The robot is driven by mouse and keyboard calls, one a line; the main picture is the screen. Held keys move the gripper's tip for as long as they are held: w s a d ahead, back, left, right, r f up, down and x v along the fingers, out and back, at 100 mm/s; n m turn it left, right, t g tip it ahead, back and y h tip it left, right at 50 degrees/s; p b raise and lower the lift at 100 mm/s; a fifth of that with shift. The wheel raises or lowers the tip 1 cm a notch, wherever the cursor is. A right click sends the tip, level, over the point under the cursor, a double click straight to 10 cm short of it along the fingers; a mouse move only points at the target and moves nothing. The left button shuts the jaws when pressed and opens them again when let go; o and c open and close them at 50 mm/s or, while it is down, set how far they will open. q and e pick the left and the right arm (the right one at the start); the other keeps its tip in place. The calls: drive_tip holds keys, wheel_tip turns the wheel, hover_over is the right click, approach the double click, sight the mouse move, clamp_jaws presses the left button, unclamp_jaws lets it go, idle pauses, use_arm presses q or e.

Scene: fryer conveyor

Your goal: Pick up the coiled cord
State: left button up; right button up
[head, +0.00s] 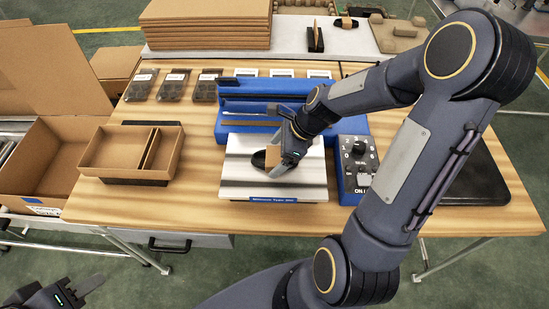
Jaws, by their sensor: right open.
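A dark coiled cord (258,159) with a brown band (272,156) lies on the silver plate of the blue-labelled station (235,187), in the middle of the table. My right gripper (284,168) is open and sits low over the plate, at the right side of the cord. It hides part of the cord, and I cannot tell whether its fingers touch it. My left gripper (66,294) is at the bottom left corner, off the table and away from the cord. It is partly cut off by the frame, and its opening is unclear.
A blue control box (353,178) with knobs stands right of the plate, and a blue fixture (232,124) behind it. A divided cardboard tray (101,158) is to the left. An open cardboard box (45,163) stands beyond the table's left edge. Several flat packs line the back.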

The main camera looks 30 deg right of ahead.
sight(268, 155)
drive_tip(key=c, duration=1.2)
drive_tip(key=shift+r, duration=0.1)
drive_tip(key=shift+r, duration=0.5)
wheel_tip(268, 155, up, 2)
drive_tip(key=shift+r+p, duration=0.25)
drive_tip(key=shift+p, duration=0.1)
drive_tip(key=d+r, duration=0.9)
drive_tip(key=d, duration=0.5)
drive_tip(key=shift+s+r+b, duration=0.2)
drive_tip(key=shift+b, duration=0.1)
